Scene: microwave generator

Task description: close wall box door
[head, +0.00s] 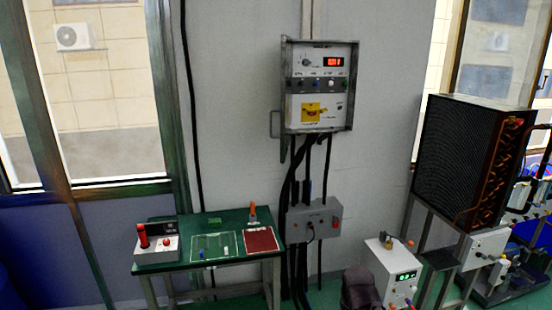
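The grey wall box (320,92) is mounted on the wall in the upper middle of the head view. Its front panel is exposed, with a lit red display, knobs, several buttons and a yellow warning label. Its door (284,105) stands open at the left side of the box and shows nearly edge-on. A handle (271,123) sticks out to the left from the door.
Black cables run down from the box to a smaller grey box (315,220). A green table (165,264) stands at lower left with several items. A white unit (392,270) stands at lower right, near a dark rounded object (360,288). A large radiator (465,160) is at right.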

